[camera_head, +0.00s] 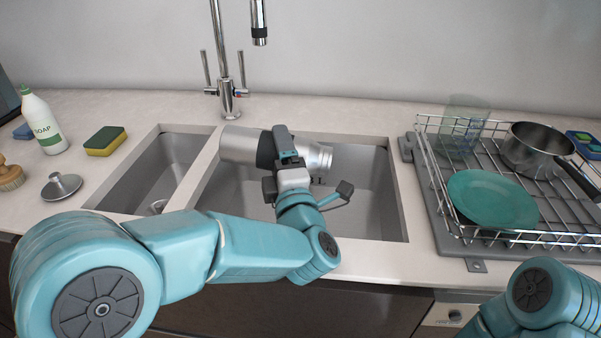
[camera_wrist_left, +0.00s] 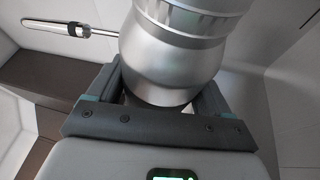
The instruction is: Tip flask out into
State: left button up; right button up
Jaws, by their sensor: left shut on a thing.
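A silver metal flask (camera_head: 240,145) lies tilted close to horizontal over the large right basin of the sink (camera_head: 365,195). Its narrower neck end points right and its base end points left. My left gripper (camera_head: 282,150) is shut around the flask's middle. In the left wrist view the flask (camera_wrist_left: 180,60) stands between the two fingers of my left gripper (camera_wrist_left: 155,95). I cannot see whether anything comes out of the flask's mouth. My right arm shows at the lower right of the head view, but its gripper is out of view.
A tap (camera_head: 228,95) stands behind the sink. On the left are a soap bottle (camera_head: 44,125), a sponge (camera_head: 105,141), a metal lid (camera_head: 61,186) and a brush (camera_head: 9,176). On the right, a dish rack (camera_head: 440,190) holds a green plate (camera_head: 492,199), a pot (camera_head: 535,150) and a glass (camera_head: 462,125).

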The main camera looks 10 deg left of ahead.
dwell(0.4)
